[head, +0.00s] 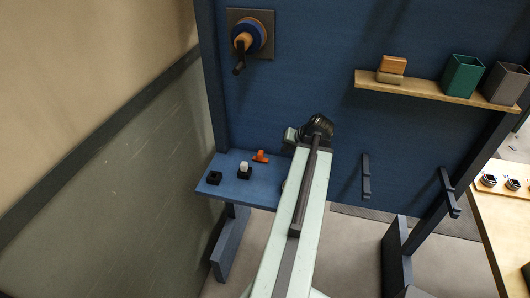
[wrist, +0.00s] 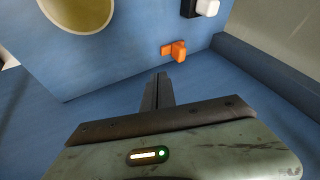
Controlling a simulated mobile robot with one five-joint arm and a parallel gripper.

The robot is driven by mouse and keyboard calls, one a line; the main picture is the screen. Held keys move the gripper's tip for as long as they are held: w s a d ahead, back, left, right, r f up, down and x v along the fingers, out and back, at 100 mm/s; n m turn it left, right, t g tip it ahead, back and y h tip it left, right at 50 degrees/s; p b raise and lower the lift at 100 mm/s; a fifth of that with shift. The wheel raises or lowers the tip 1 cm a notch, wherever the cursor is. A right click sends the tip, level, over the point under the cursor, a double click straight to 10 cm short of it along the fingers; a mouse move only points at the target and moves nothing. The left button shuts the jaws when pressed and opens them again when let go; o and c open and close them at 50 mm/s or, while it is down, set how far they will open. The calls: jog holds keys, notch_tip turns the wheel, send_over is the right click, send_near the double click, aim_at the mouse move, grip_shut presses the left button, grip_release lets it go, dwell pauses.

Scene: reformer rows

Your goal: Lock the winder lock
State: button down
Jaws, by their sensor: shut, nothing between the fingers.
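A small orange T-shaped handle (head: 260,156), which may be the winder lock, sits at the back of the blue ledge. In the wrist view the orange handle (wrist: 174,50) is just beyond and slightly right of my gripper. My gripper (wrist: 160,76) shows there with its dark fingers shut and empty, apart from the handle. In the head view my arm hides the fingertips. The winder (head: 248,40), a blue and orange disc with a dark crank, is on the blue panel at the upper left. Its crank hangs down.
A black base with a white knob (head: 245,169) and a black socket (head: 214,177) stand on the blue ledge (head: 258,195) left of my arm. A round cream opening (wrist: 80,8) shows in the wrist view. A wooden shelf (head: 425,91) holds blocks and cups at the right.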

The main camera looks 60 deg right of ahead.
jog(key=shift+s+d, duration=0.15)
jog(key=shift+s, duration=0.05)
jog(key=b, duration=0.9)
send_near(264, 156)
jog(key=f, duration=0.1)
jog(key=s+d+f, duration=0.1)
jog(key=f, duration=0.2)
jog(key=shift+s+d, duration=0.15)
jog(key=shift+d, duration=0.25)
jog(key=shift+w+a+r+p, duration=0.25)
jog(key=shift+w+a, duration=0.05)
jog(key=shift+w, duration=0.3)
jog(key=shift+w+a+r+p, duration=0.2)
jog(key=shift+w+a+p, duration=0.05)
jog(key=shift+w, duration=0.4)
jog(key=shift+w+a, duration=0.2)
jog(key=shift+w, duration=0.4)
